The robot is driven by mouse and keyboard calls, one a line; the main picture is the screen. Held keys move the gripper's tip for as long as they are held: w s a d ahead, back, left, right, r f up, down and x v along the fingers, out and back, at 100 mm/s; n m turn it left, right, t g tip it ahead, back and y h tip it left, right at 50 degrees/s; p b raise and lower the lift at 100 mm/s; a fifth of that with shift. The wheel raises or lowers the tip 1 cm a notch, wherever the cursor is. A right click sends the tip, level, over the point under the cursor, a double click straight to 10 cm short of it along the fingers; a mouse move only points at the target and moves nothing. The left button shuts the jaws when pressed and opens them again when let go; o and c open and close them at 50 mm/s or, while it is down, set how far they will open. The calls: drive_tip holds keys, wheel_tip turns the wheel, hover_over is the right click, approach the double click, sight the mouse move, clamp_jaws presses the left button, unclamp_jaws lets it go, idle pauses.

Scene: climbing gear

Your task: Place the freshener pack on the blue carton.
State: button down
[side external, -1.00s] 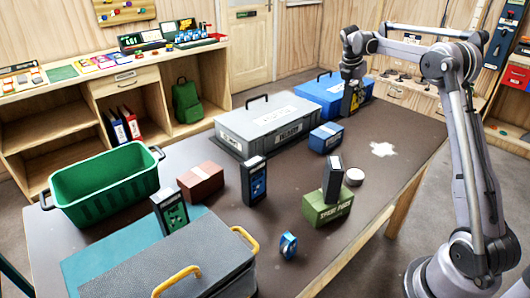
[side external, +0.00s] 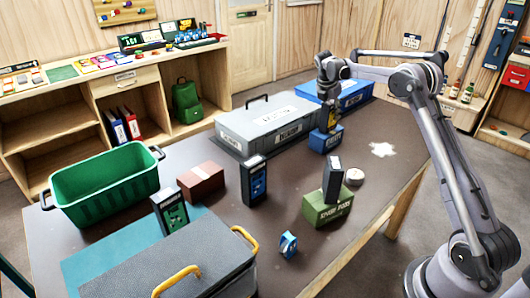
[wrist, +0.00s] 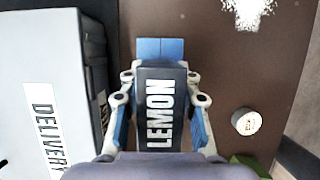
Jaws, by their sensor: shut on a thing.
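The freshener pack (wrist: 160,108) is dark and marked LEMON in the wrist view. My gripper (wrist: 160,100) is shut on it, with a finger on its left and right sides. In the side view the held pack (side external: 334,116) hangs upright below my gripper (side external: 330,100). The blue carton (side external: 324,141) stands on the table beside the grey case, just under the pack in the picture. It also shows in the wrist view (wrist: 160,47), partly hidden behind the pack. I cannot tell whether pack and carton touch.
The grey case (side external: 270,122) and blue toolbox (side external: 350,97) stand behind. A dark pack (side external: 333,178) stands on a green box (side external: 325,208), beside a white round tin (side external: 354,177). Other upright packs (side external: 254,182), a brown box (side external: 201,182) and a green crate (side external: 105,190) stand left.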

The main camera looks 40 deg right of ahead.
drive_tip(key=shift+f, duration=0.15)
drive_tip(key=c, duration=1)
unclamp_jaws()
drive_tip(key=shift+o, duration=0.2)
drive_tip(key=v, duration=1.2)
